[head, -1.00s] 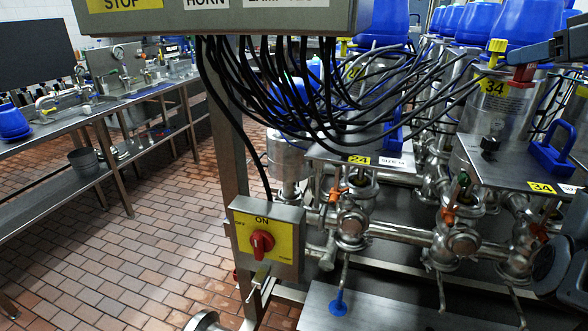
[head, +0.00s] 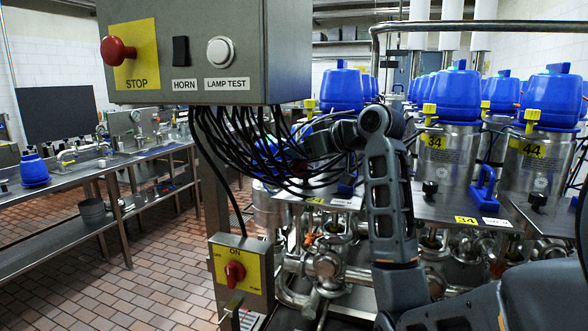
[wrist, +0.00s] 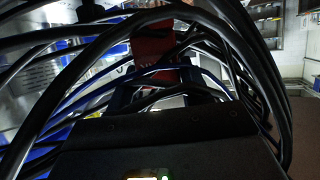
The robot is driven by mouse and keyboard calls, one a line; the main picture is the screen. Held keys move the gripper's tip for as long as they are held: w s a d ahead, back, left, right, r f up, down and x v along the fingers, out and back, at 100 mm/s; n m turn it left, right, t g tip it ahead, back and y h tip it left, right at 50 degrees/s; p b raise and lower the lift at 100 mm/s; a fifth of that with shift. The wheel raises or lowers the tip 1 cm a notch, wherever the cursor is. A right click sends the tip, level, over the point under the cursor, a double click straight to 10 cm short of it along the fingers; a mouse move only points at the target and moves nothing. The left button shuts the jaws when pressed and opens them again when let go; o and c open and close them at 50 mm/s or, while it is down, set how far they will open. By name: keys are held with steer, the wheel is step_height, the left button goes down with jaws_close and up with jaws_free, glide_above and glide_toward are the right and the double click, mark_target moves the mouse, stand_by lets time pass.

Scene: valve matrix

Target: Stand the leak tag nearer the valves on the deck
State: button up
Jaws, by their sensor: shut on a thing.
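My gripper (wrist: 150,82) is shut on a red piece (wrist: 152,52), which I take to be the leak tag. In the wrist view the piece is upright beyond the dark palm, partly crossed by black cables. Its lower part and the exact grip are hidden. In the head view my arm folds left, and its end is behind the hanging cables, so the jaws are mostly covered there. The steel deck (head: 453,203) lies right of the cables, with blue-capped valves (head: 449,100) on it. I cannot make out a second leak tag.
A thick bundle of black cables (head: 225,130) hangs from the control box (head: 215,50) around my gripper. Blue looped pieces (head: 484,187) and black knobs (head: 430,189) stand on the deck's front part. A switch box (head: 240,275) is below left; pipes run under the deck.

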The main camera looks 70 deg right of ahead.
mark_target(300, 170)
steer(key=shift+w+a+f, duration=0.3)
steer(key=shift+w+f, duration=0.15)
steer(key=shift+w, duration=0.2)
steer(key=shift+f+p, duration=0.4)
steer(key=shift+f, duration=1.6)
steer(key=shift+f, duration=0.2)
steer(key=o, duration=1)
steer(key=shift+o, duration=0.2)
